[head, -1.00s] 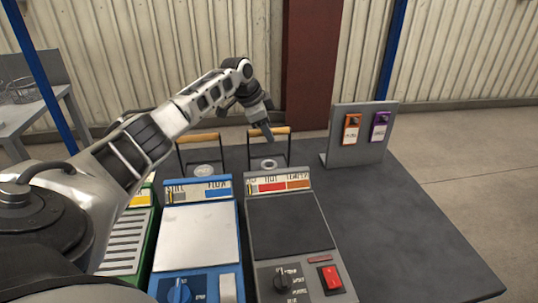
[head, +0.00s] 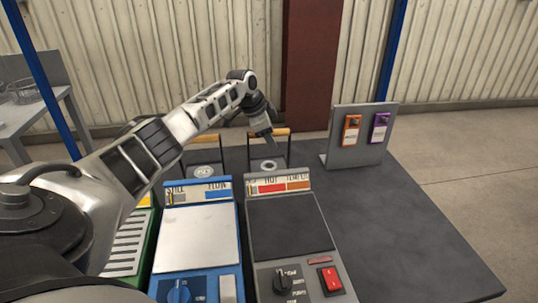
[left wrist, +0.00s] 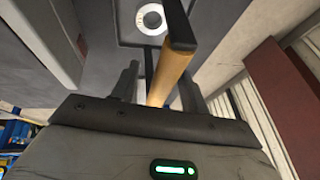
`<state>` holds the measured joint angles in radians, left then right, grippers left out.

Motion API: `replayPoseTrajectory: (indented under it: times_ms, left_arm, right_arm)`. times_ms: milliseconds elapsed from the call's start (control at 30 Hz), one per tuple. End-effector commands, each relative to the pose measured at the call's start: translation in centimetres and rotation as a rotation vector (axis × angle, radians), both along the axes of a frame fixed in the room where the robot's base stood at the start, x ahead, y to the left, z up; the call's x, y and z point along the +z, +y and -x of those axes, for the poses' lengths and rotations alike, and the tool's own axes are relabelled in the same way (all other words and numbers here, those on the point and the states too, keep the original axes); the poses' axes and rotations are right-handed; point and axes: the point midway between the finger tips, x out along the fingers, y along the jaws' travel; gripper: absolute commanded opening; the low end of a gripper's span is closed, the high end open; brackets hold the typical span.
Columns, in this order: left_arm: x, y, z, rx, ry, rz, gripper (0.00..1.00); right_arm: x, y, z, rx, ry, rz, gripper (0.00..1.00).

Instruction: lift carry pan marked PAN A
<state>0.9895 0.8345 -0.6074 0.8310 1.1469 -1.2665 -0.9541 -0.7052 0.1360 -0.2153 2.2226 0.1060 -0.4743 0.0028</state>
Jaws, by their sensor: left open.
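Two carry pans with wooden-topped handles stand behind the boxes on the dark table: a left pan (head: 203,171) and a right pan (head: 269,165). I cannot read which is marked PAN A. My left gripper (head: 270,139) is at the right pan's handle (head: 283,131) and hides part of it. In the left wrist view, my left gripper (left wrist: 160,85) is open, with a wooden handle (left wrist: 171,60) running between its fingers, not clamped. A round pale disc (left wrist: 150,18) shows beyond the handle. My right gripper is not in view.
A blue box (head: 199,232), a grey box (head: 287,225) with a red switch and a green box (head: 124,245) stand in front of the pans. A grey upright panel (head: 363,135) with orange and purple tags stands at the right. The table's right side is clear.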

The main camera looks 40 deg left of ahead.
Motion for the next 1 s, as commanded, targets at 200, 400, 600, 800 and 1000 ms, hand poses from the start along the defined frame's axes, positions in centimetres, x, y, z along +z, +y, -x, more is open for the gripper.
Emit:
replayPoseTrajectory:
  times_ms: [200, 400, 600, 800, 1000]
  left_arm:
    - [0.0, 0.0, 0.0, 0.000, 0.000, 0.000, 0.45]
    - [0.0, 0.0, 0.0, 0.000, 0.000, 0.000, 0.00]
    - [0.1, 0.0, -0.1, -0.001, -0.004, 0.000, 0.00]
    - [0.3, 0.0, -0.1, -0.001, -0.005, -0.002, 0.00]
    - [2.6, 0.0, -0.1, 0.001, -0.007, 0.000, 0.00]
  right_arm:
    - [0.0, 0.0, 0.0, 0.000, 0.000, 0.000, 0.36]
    - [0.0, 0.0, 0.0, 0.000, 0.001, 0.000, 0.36]
    - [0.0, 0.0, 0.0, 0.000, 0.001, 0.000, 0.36]
    - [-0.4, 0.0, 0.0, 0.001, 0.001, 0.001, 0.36]
    - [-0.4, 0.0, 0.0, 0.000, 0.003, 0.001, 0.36]
